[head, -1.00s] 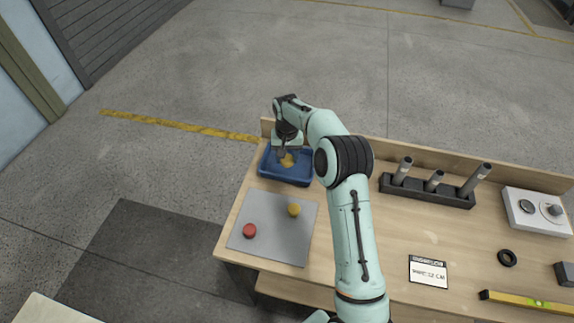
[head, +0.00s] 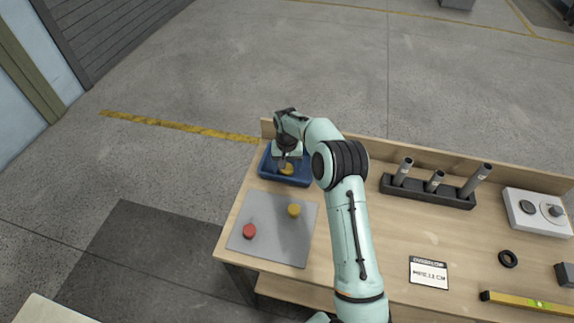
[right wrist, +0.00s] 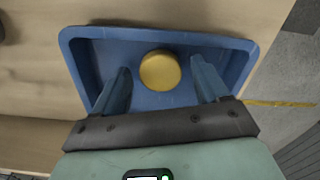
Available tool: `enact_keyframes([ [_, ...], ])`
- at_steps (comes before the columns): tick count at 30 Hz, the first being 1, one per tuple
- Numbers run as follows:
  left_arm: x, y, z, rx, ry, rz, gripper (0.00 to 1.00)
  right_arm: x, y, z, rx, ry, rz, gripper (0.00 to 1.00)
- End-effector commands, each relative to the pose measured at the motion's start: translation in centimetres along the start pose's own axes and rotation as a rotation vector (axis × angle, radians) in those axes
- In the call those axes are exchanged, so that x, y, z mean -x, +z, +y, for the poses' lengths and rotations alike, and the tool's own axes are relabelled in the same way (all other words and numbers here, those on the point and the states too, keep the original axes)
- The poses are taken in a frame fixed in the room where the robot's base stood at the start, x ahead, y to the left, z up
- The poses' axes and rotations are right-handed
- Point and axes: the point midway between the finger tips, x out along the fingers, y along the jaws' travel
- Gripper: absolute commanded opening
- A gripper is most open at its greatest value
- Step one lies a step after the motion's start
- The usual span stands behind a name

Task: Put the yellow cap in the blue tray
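A yellow cap (head: 287,169) lies in the blue tray (head: 299,181) at the far left of the bench. In the right wrist view the same yellow cap (right wrist: 160,70) rests on the floor of the blue tray (right wrist: 230,45). My right gripper (head: 286,163) is low over the tray. In the right wrist view my right gripper (right wrist: 162,82) is open, with its fingers apart on either side of the cap and gaps on both sides. A second yellow cap (head: 294,210) sits on the grey mat. My left gripper is not in view.
The grey mat (head: 272,245) also holds a red cap (head: 249,231). A black holder (head: 428,193) with grey cylinders, a white device (head: 538,210), a black ring (head: 508,258), a label card (head: 428,272) and a yellow level (head: 530,301) lie to the right. The bench's middle is clear.

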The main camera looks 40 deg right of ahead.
Motion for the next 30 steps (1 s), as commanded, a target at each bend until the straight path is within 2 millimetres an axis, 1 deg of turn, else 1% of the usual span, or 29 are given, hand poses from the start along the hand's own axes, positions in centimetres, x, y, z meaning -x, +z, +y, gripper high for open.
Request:
enact_keyframes([
  [5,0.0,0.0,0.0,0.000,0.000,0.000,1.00,0.3,0.0,0.0,0.000,0.000,0.001,0.74],
  [8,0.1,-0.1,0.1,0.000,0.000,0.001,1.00,1.3,-0.1,0.0,0.000,-0.001,0.003,0.74],
  [11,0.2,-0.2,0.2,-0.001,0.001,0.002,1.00,3.1,-0.1,-0.1,0.000,-0.002,0.004,0.74],
  [18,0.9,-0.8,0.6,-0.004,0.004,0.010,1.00,8.4,-0.1,-0.1,0.001,-0.001,0.005,0.74],
  [21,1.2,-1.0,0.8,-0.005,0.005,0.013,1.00,10.2,-0.1,0.0,0.000,-0.001,0.004,0.74],
  [25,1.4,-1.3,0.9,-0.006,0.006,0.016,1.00,11.7,-0.1,0.0,0.001,-0.001,0.003,0.74],
  [30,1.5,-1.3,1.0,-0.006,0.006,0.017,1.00,12.3,0.0,0.0,0.001,0.000,0.000,0.74],
])
